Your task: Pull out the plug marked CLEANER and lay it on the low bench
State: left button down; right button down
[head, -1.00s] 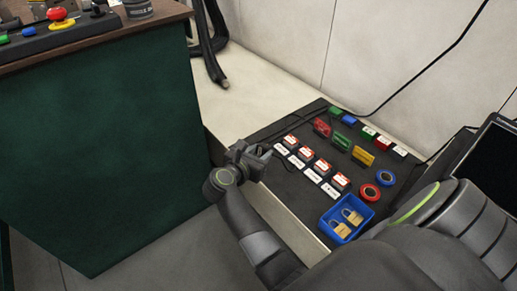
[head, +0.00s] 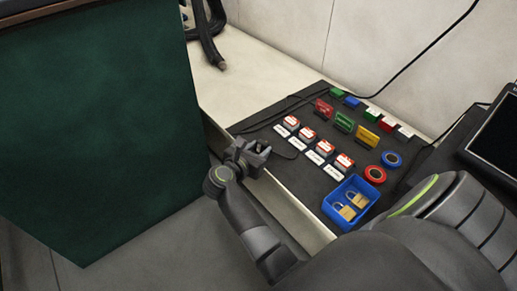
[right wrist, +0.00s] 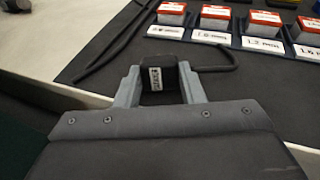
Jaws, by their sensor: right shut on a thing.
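My right gripper (head: 258,152) is shut on a small black plug (right wrist: 159,80) with a white label, whose lettering is too small to read. In the right wrist view the plug sits between the two grey fingertips (right wrist: 158,88), and a black cord runs beside it. In the head view the gripper is at the front edge of a pale bench (head: 262,82) that carries a black mat (head: 282,182). The plug is hard to make out there. My left gripper is not in view.
Red-and-white blocks (head: 308,135) with white labels stand in a row on the mat. Behind them are coloured tags (head: 344,122). Tape rolls (head: 375,174) and a blue tray (head: 334,211) with padlocks are at the right. A green cabinet (head: 95,130) stands left.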

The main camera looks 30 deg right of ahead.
dwell(0.3)
jog(key=c, duration=0.9)
grip_release()
jog(key=shift+o, duration=0.2)
jog(key=shift+f, duration=0.1)
